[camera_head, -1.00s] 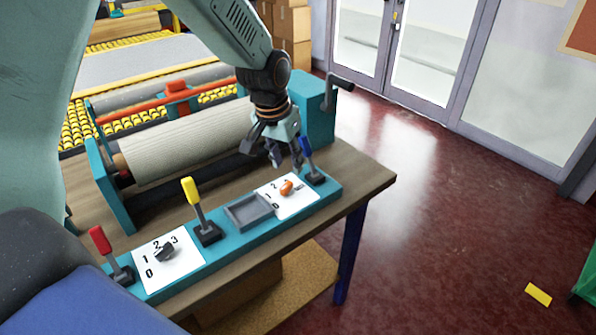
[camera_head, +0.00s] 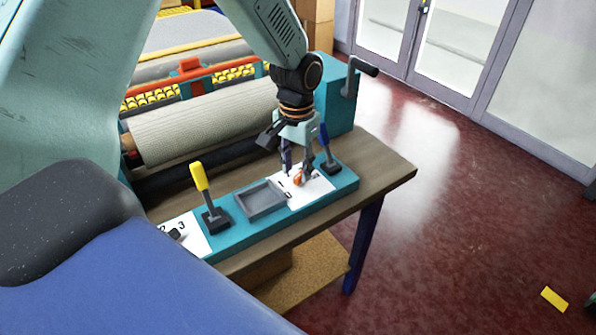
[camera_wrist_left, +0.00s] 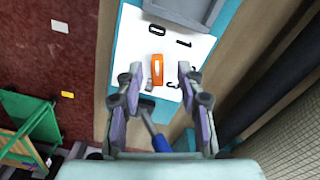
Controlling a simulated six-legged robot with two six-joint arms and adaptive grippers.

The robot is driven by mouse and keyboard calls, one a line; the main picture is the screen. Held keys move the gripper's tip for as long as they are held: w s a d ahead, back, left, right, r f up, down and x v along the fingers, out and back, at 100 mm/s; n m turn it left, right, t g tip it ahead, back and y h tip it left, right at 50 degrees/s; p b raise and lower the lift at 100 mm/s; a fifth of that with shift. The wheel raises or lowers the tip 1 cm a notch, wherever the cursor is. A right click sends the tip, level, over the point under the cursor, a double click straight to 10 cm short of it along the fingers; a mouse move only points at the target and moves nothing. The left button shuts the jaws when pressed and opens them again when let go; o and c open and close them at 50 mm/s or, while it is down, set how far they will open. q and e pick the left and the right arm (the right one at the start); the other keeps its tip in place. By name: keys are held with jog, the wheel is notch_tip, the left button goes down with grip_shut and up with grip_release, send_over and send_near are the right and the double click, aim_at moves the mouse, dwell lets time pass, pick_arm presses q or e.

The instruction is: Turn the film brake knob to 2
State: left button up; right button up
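An orange knob (camera_head: 299,180) sits on a white dial plate (camera_head: 318,188) at the right end of the teal control panel. My left gripper (camera_head: 297,172) points down over it. In the left wrist view the gripper (camera_wrist_left: 160,70) is open, with one finger on each side of the orange knob (camera_wrist_left: 157,70); gaps show, so no grip is visible. The knob lies lengthwise up and down in that view. The digits 0 and 1 show above it and a 3 at lower right; the 2 is not clear. My right gripper is not in view.
A blue-handled lever (camera_head: 329,150) stands close to the right of the gripper. A grey tray (camera_head: 262,200), a yellow lever (camera_head: 206,195) and a second dial with a dark knob (camera_head: 176,234) lie to the left. A fabric roll (camera_head: 200,130) is behind.

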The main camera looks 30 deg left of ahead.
pick_arm(q)
jog(key=shift+f, duration=0.6)
jog(key=shift+d+f, duration=0.2)
jog(key=shift+d, duration=0.05)
jog(key=shift+a, duration=0.15)
jog(key=shift+c, duration=0.2)
jog(key=shift+f, duration=0.1)
jog(key=shift+c, duration=0.7)
grip_shut()
